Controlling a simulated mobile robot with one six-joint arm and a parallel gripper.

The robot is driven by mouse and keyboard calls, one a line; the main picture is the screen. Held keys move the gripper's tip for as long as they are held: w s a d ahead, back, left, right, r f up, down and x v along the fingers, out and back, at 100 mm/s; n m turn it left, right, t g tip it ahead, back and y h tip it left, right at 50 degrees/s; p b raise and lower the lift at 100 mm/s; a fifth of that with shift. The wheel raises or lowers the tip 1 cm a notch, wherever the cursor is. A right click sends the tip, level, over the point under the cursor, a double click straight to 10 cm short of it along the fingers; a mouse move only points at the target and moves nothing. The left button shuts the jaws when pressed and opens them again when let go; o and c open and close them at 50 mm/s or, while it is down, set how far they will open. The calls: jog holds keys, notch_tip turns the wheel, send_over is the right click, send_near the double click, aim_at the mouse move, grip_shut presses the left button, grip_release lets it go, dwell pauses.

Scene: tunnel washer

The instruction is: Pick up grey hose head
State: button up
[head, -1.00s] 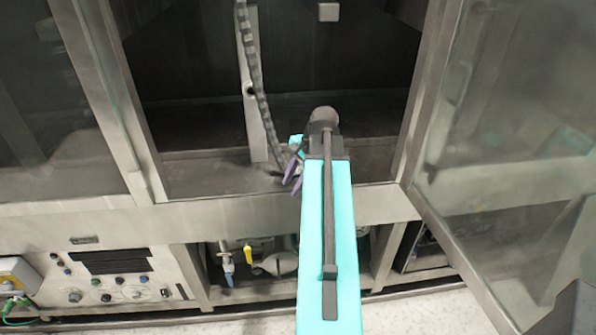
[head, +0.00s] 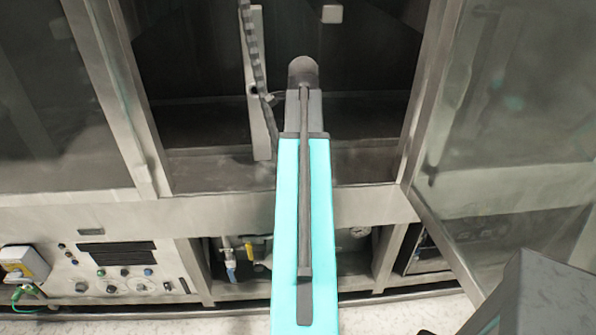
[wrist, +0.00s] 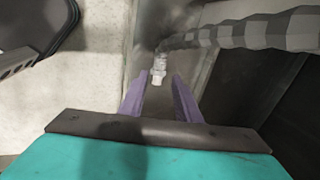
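In the wrist view the ribbed hose (wrist: 245,34) comes in from the right and bends down to the small, pale grey hose head (wrist: 159,69). My gripper (wrist: 160,80) has two purple fingers standing apart. The hose head lies just ahead of the gap between the fingertips, with no contact visible. My arm hides the gripper in the head view.
A metal strip (head: 262,125) stands upright behind the hose. The washer's front ledge (head: 235,211) runs below the opening. An open glass door (head: 510,140) stands at the right. A control panel (head: 118,270) and pipes with a yellow valve handle (head: 249,252) sit below.

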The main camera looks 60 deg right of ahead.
jog(key=shift+s+d+f, duration=0.15)
jog(key=shift+s+f, duration=0.05)
jog(key=shift+s, duration=0.05)
jog(key=shift+p+x, duration=1)
jog(key=shift+x, duration=3.2)
jog(key=shift+d+f, duration=0.1)
jog(key=shift+f, duration=0.05)
jog(key=shift+p+x, duration=0.95)
jog(key=shift+x, duration=0.2)
jog(key=shift+p+x, duration=0.35)
jog(key=shift+x, duration=0.95)
jog(key=c, duration=0.7)
jog(key=shift+w+r, duration=0.1)
jog(key=shift+r, duration=0.2)
jog(key=shift+c, duration=0.2)
